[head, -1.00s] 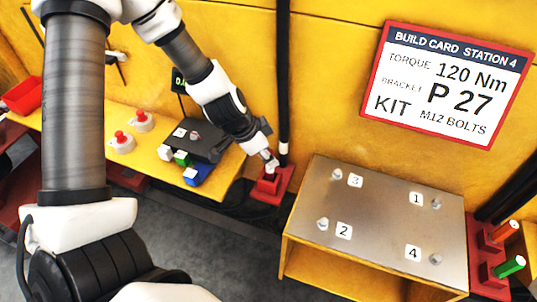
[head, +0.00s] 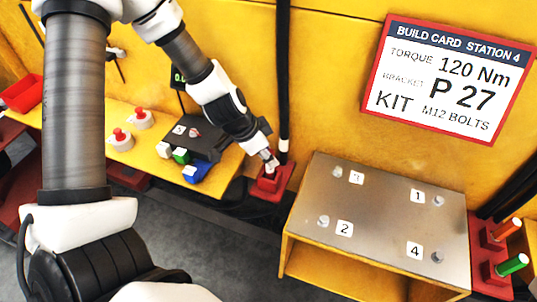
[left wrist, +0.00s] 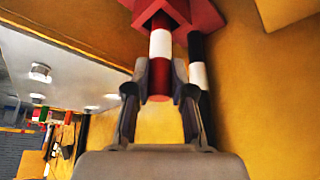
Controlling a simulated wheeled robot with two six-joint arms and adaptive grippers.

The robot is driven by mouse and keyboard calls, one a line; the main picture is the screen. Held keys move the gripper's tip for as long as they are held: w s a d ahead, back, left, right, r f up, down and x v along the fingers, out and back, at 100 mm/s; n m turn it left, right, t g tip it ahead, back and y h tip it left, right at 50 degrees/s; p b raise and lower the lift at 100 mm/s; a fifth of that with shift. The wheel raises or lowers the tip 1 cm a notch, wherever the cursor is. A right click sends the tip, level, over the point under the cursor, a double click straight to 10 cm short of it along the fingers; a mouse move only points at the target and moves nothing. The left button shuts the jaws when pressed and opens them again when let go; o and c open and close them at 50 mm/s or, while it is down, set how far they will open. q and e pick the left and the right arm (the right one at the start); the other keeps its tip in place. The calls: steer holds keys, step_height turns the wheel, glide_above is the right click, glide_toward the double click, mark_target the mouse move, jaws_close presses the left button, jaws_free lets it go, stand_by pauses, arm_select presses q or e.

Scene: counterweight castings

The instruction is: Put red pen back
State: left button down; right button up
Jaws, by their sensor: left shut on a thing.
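The red pen (left wrist: 160,52), with a white band around it, is between the fingers of my left gripper (left wrist: 158,88) in the left wrist view. The fingers are shut on its near end. Its far end meets the red holder (left wrist: 180,12); how deep it sits inside cannot be seen. In the head view my left gripper (head: 269,157) is directly above the small red holder (head: 268,189), against the yellow wall. The pen is mostly hidden there by the gripper. My right gripper is not in view.
A dark post (head: 283,80) stands right behind the holder. A metal-topped stand (head: 380,215) with numbered pegs is to the right. Orange (head: 507,229) and green (head: 511,265) pens stand in red holders at far right. A yellow shelf (head: 85,135) with red buttons is left.

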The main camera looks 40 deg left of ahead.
arm_select(q)
steer(key=shift+f, duration=0.3)
steer(key=c, duration=0.9)
jaws_free()
